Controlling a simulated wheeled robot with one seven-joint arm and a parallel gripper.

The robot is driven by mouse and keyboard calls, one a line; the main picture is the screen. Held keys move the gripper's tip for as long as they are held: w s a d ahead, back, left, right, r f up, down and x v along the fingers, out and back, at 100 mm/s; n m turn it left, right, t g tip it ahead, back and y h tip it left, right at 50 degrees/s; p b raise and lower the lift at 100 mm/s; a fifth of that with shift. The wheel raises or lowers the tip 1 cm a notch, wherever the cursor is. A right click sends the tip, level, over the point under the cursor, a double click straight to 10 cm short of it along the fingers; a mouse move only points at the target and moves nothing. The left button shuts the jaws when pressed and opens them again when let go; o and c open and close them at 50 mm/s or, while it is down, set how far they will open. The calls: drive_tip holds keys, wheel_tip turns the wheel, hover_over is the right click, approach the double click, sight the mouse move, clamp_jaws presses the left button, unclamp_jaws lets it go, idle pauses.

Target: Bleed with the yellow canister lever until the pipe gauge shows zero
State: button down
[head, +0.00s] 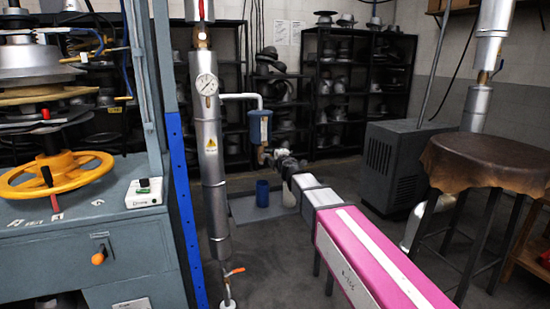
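The pipe gauge (207,84) is a round white dial on the silver vertical pipe (213,185); its reading is too small to tell. A blue canister (260,127) hangs right of the pipe, joined to it by a white elbow pipe (240,96). A small brass-coloured fitting (261,156) shows beneath the canister; I cannot make out a yellow lever there. My gripper (272,158) is at the end of my pink and white arm, just below and right of the canister, close to the fitting. Its fingers are too small and dark to tell whether they are open or touching anything.
A blue cup (262,193) stands below the canister on a grey tray (240,209). An orange-handled valve (235,271) is low by the pipe. The press with a yellow handwheel (58,174) stands left. A leather-topped stool (485,160) and a grey cabinet (395,165) stand right.

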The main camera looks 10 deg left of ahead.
idle(0.4)
drive_tip(key=c, duration=1)
unclamp_jaws()
drive_tip(key=shift+c, duration=0.2)
drive_tip(key=v, duration=1.1)
